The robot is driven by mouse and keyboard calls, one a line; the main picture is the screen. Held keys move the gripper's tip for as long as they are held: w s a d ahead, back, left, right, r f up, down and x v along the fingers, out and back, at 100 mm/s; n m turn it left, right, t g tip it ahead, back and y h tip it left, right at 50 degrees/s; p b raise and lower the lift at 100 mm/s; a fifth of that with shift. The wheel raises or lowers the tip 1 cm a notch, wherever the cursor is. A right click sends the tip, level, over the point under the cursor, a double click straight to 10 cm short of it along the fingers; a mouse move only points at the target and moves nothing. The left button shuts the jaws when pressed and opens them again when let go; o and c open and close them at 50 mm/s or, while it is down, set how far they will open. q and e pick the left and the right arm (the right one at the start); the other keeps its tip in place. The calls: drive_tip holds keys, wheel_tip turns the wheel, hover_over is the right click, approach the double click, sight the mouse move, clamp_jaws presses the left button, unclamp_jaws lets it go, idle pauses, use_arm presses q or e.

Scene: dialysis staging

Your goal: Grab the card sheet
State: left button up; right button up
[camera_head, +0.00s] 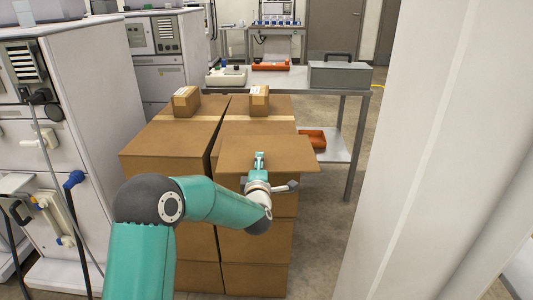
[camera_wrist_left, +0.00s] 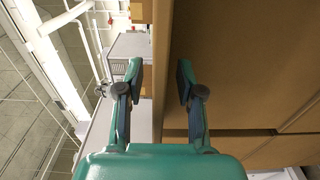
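The card sheet (camera_head: 292,150) is a flat brown sheet lying on top of the front right box stack, its edges reaching past the boxes. My left gripper (camera_head: 259,158) is at the sheet's near edge, with a finger showing over its top face. In the left wrist view, my left gripper (camera_wrist_left: 160,75) is open, its two fingers apart. The edge of the card sheet (camera_wrist_left: 161,40) runs through the gap between them, and neither finger clearly touches it. The lower finger is hidden in the head view. My right gripper is not in view.
Stacked brown boxes (camera_head: 168,140) stand beside and under the sheet, with small cartons (camera_head: 186,101) (camera_head: 259,100) on top. A grey table (camera_head: 340,88) is behind. White machines (camera_head: 85,95) stand at left, and a white wall or panel (camera_head: 430,150) closes the right.

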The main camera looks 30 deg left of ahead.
use_arm(q)
clamp_jaws()
